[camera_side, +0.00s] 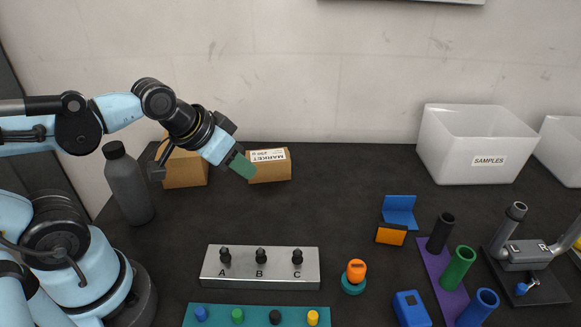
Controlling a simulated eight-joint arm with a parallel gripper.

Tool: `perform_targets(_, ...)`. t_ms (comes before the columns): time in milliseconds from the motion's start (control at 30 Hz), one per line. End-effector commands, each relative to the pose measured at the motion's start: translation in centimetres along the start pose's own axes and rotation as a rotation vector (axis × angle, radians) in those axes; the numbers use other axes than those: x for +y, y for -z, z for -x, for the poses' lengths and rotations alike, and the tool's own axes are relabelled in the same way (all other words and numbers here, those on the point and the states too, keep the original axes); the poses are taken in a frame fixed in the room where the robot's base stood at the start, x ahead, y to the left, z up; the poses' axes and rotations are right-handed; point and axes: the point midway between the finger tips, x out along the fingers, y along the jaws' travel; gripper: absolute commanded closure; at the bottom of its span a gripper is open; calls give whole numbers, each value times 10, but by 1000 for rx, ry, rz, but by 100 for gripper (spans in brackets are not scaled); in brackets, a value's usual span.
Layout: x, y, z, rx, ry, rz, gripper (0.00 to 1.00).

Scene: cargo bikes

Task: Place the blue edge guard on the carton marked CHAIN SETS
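The blue edge guard (399,210), an L-shaped piece, is on the dark table right of centre, just behind an orange piece (391,236). My gripper (238,158) is far to its left, raised and tilted down to the right, in front of the cartons in this view. A green piece (243,166) shows at its tip; I cannot tell whether it is held. One brown carton (187,170) stands behind my arm, its label not visible. A second carton (270,171) has a label reading MARKET. I see no readable CHAIN SETS label.
A dark bottle (129,185) stands at left. A metal block (260,270) marked A, B, C and a teal strip (257,314) lie in front. Tubes on a purple base (432,262) stand at right. A SAMPLES bin (475,145) is at back right. The middle table is clear.

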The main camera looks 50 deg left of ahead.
Motion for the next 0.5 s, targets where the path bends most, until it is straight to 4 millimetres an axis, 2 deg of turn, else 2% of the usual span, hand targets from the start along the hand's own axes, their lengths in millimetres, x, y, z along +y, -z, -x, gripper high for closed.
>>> perform_targets(167, 4, 11, 1, -9, -12, -21, 65)
perform_targets(333, 18, 48, 0, -42, -52, -100, 65)
perform_targets(500, 38, 91, -10, -80, -104, -202, 65)
